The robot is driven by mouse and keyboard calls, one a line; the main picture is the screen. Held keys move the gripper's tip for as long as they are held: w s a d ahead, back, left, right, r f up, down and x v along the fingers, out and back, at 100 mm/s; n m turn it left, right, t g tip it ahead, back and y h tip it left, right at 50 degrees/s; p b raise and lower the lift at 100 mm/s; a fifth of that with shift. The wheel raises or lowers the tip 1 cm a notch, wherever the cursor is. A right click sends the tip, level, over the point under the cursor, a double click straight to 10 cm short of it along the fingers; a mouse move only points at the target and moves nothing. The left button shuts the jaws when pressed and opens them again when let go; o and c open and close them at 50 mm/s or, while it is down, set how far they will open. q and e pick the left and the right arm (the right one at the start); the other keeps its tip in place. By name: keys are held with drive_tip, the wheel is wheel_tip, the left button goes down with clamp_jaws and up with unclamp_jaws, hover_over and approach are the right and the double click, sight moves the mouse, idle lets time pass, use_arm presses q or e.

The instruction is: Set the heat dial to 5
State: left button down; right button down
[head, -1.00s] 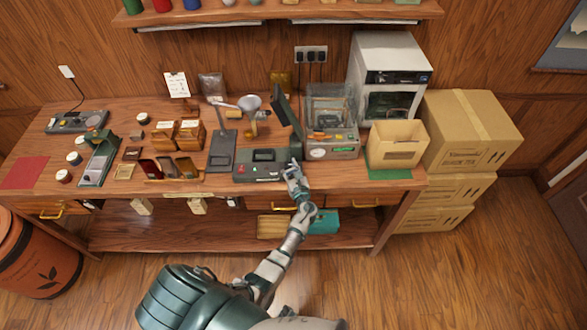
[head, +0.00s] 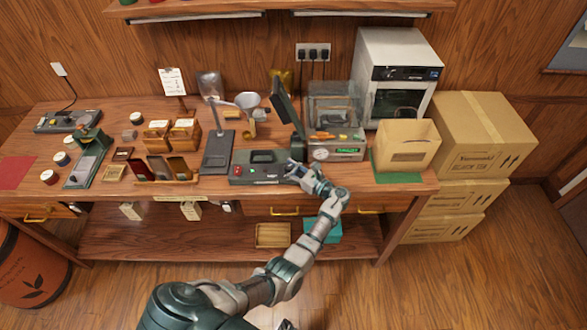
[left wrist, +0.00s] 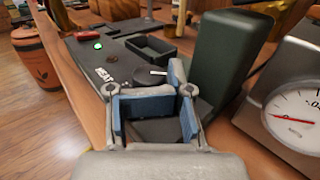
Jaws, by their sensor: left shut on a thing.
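The dark grey machine (head: 240,170) stands at the table's front edge, with its tall lid (head: 287,107) raised at its right end. In the left wrist view, the white word HEAT shows on its top, beside the dark round heat dial (left wrist: 148,77). A pale mark shows on the dial; I cannot read its number. My left gripper (head: 293,168) is at the machine's right front end. In the left wrist view its blue-padded fingers (left wrist: 155,98) are shut on the dial, partly hiding it. My right gripper is not in view.
A green light (left wrist: 98,46) glows on the machine. A scale with a round gauge (left wrist: 298,112) stands close beside the lid. A cardboard box (head: 408,140) on a green mat is further right. A wooden rack (head: 170,172) stands to the left.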

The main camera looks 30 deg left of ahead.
use_arm(q)
drive_tip(key=shift+s+a+f+g, duration=0.25)
drive_tip(key=shift+s+f+g, duration=0.05)
drive_tip(key=shift+s+f, duration=0.15)
drive_tip(key=c, duration=1.3)
unclamp_jaws()
drive_tip(key=o, duration=0.6)
drive_tip(key=shift+s+r, duration=0.3)
drive_tip(key=shift+s, duration=0.05)
drive_tip(key=shift+w, duration=0.2)
